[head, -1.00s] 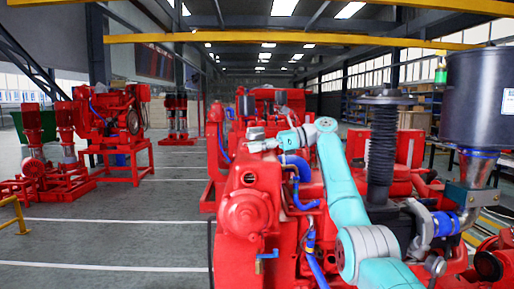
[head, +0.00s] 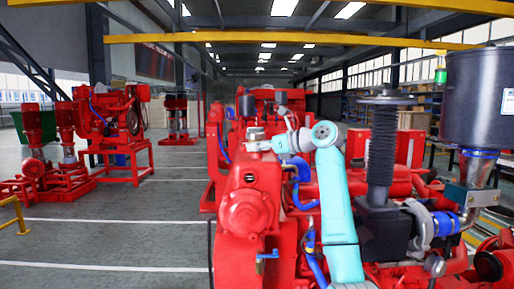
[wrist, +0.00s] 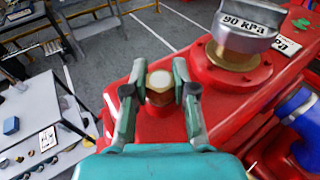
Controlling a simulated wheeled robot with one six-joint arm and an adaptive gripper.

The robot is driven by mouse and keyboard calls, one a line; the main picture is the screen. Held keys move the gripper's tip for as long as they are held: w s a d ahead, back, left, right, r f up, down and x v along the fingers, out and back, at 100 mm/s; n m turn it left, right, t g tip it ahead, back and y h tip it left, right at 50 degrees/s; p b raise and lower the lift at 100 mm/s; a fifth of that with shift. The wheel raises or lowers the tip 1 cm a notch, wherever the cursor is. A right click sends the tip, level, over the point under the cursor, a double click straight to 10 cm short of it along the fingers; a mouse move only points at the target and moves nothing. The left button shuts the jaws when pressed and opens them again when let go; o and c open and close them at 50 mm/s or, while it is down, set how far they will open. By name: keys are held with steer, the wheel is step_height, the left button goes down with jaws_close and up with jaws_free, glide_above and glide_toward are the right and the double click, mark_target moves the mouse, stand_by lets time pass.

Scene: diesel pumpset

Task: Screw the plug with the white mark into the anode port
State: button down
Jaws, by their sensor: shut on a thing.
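In the wrist view, a hex plug (wrist: 160,80) with a pale, whitish top sits between the two fingers of my gripper (wrist: 160,88), which is shut on it. Below the plug is a red collar on the red engine housing (wrist: 152,128). The plug appears upright over it, but I cannot tell whether it is threaded in. The anode port itself is not visible. In the head view, my gripper (head: 281,143) is small and partly hidden among the parts at the top of the red engine.
A silver cap marked 90 kPa (wrist: 247,24) stands close on the right, on a red flange. A blue hose (wrist: 296,117) lies farther right. A grey bench (wrist: 32,120) with knobs and a sign is at the left. Clear floor (head: 110,240) lies left of the engine.

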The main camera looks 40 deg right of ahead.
steer(key=m+t+h, duration=0.1)
steer(key=m+h, duration=0.3)
steer(key=h, duration=0.1)
steer(key=shift+a+f, duration=0.1)
steer(key=shift+m+h, duration=0.7)
steer(key=shift+h, duration=0.3)
steer(key=c, duration=1.1)
jaws_free()
steer(key=shift+o, duration=0.2)
steer(key=shift+d, duration=0.2)
steer(key=shift+d+n+y, duration=0.1)
steer(key=shift+n+y, duration=0.7)
steer(key=shift+y, duration=0.4)
steer(key=n+g+y, duration=0.1)
steer(key=n+y, duration=0.3)
steer(key=y, duration=0.1)
steer(key=n+g+y, duration=0.2)
steer(key=n+y, duration=0.1)
steer(key=n+g+y, duration=0.3)
steer(key=shift+a+g+y, duration=0.2)
steer(key=shift+g+y, duration=0.1)
